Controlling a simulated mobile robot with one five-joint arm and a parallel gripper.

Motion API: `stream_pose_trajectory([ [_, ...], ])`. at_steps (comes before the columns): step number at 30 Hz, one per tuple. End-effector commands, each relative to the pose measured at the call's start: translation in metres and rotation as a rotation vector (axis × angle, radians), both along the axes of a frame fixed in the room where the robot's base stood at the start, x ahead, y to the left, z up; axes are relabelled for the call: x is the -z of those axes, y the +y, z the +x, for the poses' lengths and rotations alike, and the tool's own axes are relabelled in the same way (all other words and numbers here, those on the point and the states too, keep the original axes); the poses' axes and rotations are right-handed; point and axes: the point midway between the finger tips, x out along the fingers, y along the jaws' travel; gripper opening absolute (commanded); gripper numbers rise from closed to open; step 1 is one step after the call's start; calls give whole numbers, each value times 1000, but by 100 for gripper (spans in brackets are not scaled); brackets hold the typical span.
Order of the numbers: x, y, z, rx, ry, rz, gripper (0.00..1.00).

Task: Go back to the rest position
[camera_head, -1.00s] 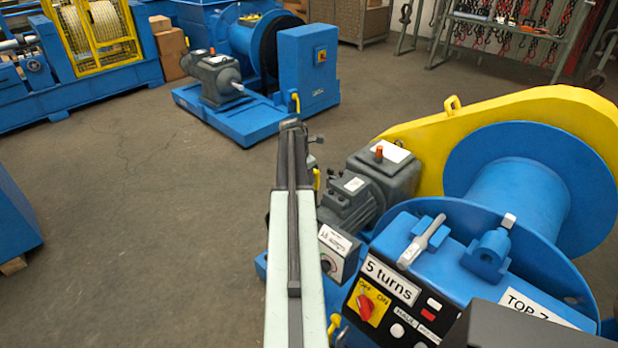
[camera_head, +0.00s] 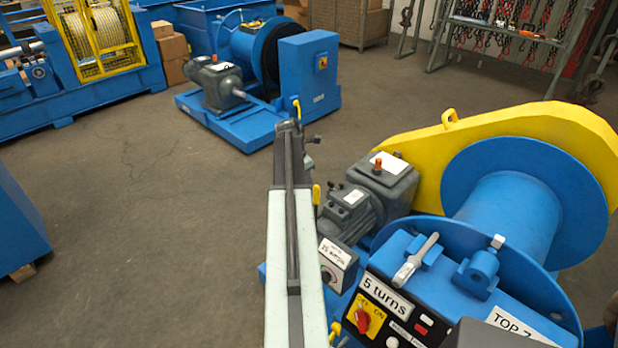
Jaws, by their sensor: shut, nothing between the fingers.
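My arm, pale green with a dark rail, reaches from the bottom centre to a dark far end in the middle of the camera_head view. My gripper cannot be made out there; its fingers do not show. To the right of the arm stands a blue winch (camera_head: 510,205) with a yellow chain guard (camera_head: 425,165) and a grey motor (camera_head: 347,212). A control panel labelled "5 turns" (camera_head: 387,295) carries a red switch (camera_head: 362,318). A grey lever (camera_head: 414,260) sits on top. The arm hides part of the winch's left side.
A second blue machine (camera_head: 308,75) stands behind the arm's far end. A blue block (camera_head: 18,225) is at the left edge. A blue frame with yellow guard (camera_head: 92,40) is at the back left. A chain rack (camera_head: 505,35) is at the back right. The floor (camera_head: 150,220) on the left is clear.

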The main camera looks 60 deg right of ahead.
Motion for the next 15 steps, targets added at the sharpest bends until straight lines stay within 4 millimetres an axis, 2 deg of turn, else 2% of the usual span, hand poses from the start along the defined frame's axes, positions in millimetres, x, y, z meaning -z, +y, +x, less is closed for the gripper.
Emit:
stream_pose_trajectory([
  [1,-15,4,1,0,0,4,0],
  [3,-19,7,2,0,0,8,0],
  [15,-16,11,4,-1,0,13,0],
])
